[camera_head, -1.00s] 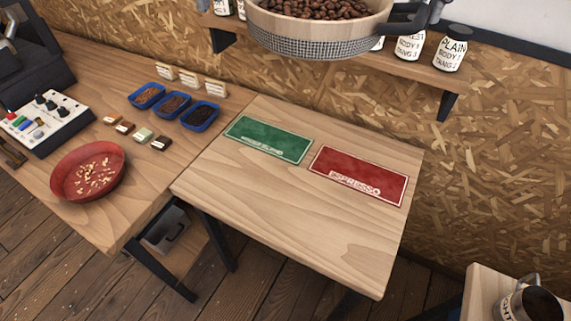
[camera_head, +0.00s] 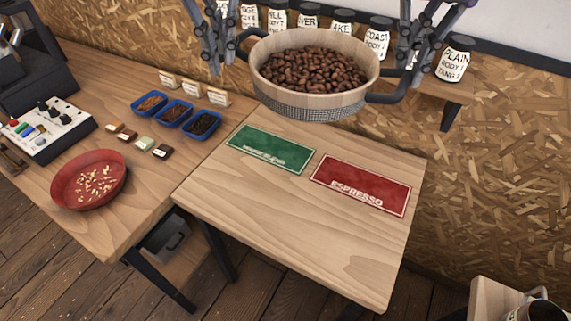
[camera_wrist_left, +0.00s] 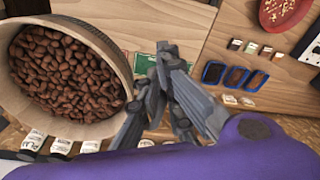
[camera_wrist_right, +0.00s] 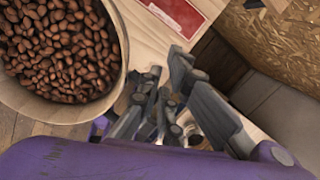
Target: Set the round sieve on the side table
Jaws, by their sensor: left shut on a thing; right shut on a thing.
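The round sieve (camera_head: 318,103) has a wooden rim, a mesh underside and dark side handles, and is full of brown beans. It is held level in the air by the back edge of a wooden table (camera_head: 290,235). My left gripper (camera_head: 228,58) is shut on its left handle. My right gripper (camera_head: 402,84) is shut on its right handle. The sieve also shows in the left wrist view (camera_wrist_left: 122,60) and the right wrist view (camera_wrist_right: 118,40). I cannot tell which surface is the side table.
A green mat (camera_head: 270,149) and a red "ESPRESSO" mat (camera_head: 360,185) lie on the table, with its front clear. The left counter holds a red bowl (camera_head: 88,180) and blue trays (camera_head: 201,124). A jar shelf (camera_head: 455,92) is behind. A small stand (camera_head: 490,297) is lower right.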

